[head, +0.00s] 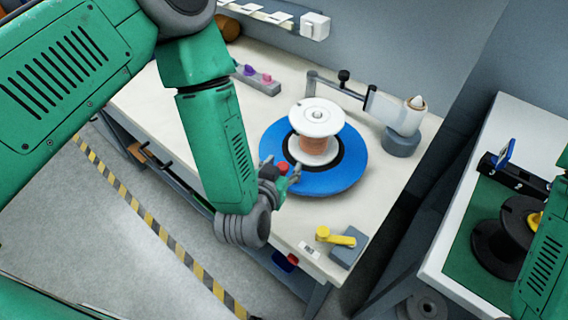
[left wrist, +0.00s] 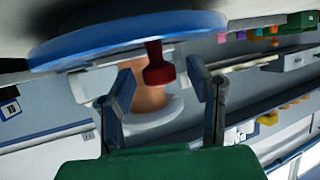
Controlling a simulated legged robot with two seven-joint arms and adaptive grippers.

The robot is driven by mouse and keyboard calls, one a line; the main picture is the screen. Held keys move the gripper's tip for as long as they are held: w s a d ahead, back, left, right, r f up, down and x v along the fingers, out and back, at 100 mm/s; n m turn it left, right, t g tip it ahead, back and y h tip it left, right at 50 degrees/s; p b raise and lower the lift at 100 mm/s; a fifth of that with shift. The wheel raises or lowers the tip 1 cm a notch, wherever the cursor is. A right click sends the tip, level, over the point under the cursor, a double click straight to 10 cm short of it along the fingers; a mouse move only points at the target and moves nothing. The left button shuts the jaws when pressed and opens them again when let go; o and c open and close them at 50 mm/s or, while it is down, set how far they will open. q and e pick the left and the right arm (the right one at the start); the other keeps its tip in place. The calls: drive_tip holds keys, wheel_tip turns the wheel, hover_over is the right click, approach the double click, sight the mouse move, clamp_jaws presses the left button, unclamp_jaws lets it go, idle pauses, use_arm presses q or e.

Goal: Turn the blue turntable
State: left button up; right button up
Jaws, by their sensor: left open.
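The blue turntable (head: 345,182) lies flat on the pale table. A spool (head: 316,118) with white flanges and a copper-coloured winding stands upright on it. A red knob (head: 283,168) stands near the turntable's near left edge. My left gripper (head: 281,171) is open at that edge. In the left wrist view, the picture is upside down; the blue turntable (left wrist: 130,38) spans the top, and the red knob (left wrist: 158,64) shows between the open fingers of my left gripper (left wrist: 161,82). I cannot tell if either finger touches it. My right gripper is out of view.
A grey arm (head: 345,86) with a white roller (head: 398,112) stands behind the turntable. A yellow lever (head: 336,237) is on a grey block at the front right. A strip with coloured knobs (head: 258,80) lies at the back left. A second table (head: 455,245) with dark spools is right.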

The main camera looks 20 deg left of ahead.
use_arm(q)
drive_tip(key=v, duration=1.1)
drive_tip(key=shift+s, duration=0.25)
drive_tip(key=shift+d, duration=0.1)
drive_tip(key=s+a+f+g, duration=0.7)
drive_tip(key=a+f, duration=0.1)
drive_tip(key=f, duration=0.4)
drive_tip(key=s+a+f+n+g+y, duration=0.1)
drive_tip(key=s+a+f+g, duration=0.3)
drive_tip(key=s+a+g, duration=0.6)
drive_tip(key=d+f+t+b, duration=0.3)
drive_tip(key=f+t+b, duration=0.1)
drive_tip(key=f+b, duration=0.6)
drive_tip(key=shift+w+m+b, duration=0.4)
drive_tip(key=shift+w+b, duration=0.05)
drive_tip(key=shift+b, duration=0.1)
